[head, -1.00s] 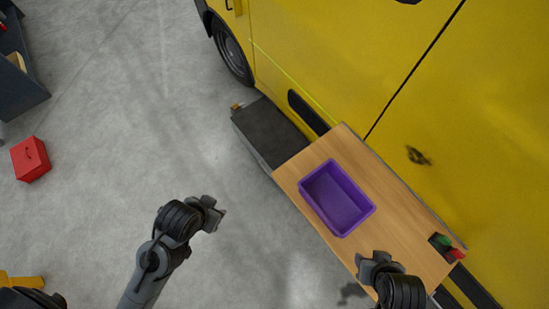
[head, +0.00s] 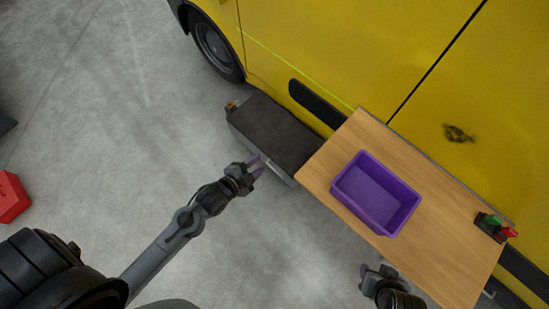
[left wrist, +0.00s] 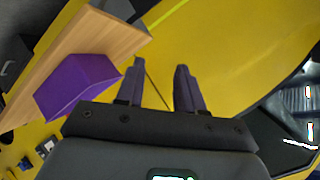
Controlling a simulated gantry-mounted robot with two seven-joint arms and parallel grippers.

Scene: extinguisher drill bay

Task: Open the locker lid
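The locker is a low grey box with a dark flat lid (head: 278,128), standing on the floor against the yellow truck, left of the wooden table. The lid lies flat and shut. My left gripper (head: 257,165) is by the locker's front side, near a pale strip there; I cannot tell whether it touches. Its two fingers are apart with nothing between them, as the left wrist view (left wrist: 160,68) also shows. My right gripper (head: 376,274) is beyond the table's front edge, too small to tell whether open or shut.
A purple bin (head: 349,200) stands on the wooden table (head: 430,255), with a small holder of green and red items (head: 494,227) at its right end. The yellow truck (head: 330,45) closes off the back. A red box (head: 10,197) is at far left. The floor between is clear.

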